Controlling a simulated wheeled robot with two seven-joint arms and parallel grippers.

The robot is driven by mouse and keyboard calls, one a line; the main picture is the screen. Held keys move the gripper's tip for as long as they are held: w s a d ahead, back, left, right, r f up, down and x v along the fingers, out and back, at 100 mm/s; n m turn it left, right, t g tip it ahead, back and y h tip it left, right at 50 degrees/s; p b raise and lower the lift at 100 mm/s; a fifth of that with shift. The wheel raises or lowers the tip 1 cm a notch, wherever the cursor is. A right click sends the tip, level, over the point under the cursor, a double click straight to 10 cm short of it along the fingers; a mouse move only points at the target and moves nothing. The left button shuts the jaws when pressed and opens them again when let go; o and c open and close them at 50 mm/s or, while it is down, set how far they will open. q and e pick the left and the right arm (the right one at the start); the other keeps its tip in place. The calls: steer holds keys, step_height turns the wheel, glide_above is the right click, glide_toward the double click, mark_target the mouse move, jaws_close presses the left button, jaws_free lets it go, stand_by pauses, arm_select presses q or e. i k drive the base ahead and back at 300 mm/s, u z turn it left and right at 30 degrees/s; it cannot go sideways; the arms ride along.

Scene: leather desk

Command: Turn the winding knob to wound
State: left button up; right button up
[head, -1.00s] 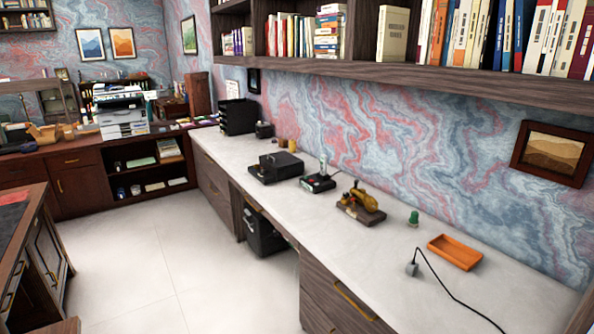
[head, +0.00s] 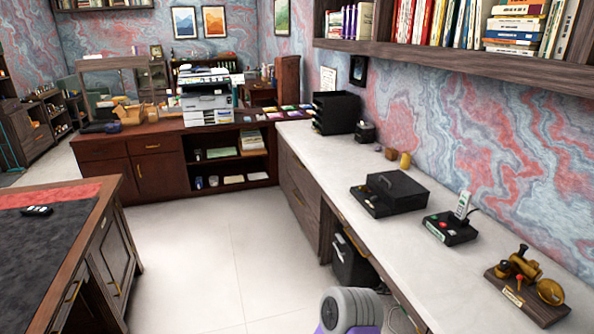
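No part named as a winding knob can be told for sure at this size. A brass device on a wooden base (head: 522,297) stands on the white counter (head: 330,160) at the lower right of the head view. It has rounded brass parts, a small red part and a light label on its front edge. Neither of my grippers is in view. A grey and purple rounded part at the bottom middle looks like one of my arm links.
A black telephone base with a pale handset (head: 452,227) and a black box (head: 390,193) stand farther along the counter. A black tray stack (head: 335,112) is at its far end. A dark-topped desk (head: 60,235) is at left. The pale floor (head: 210,250) between is clear.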

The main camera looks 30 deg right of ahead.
mark_target(504, 265)
steer(key=z, duration=0.3)
steer(key=i, duration=1.7)
steer(key=z, duration=1)
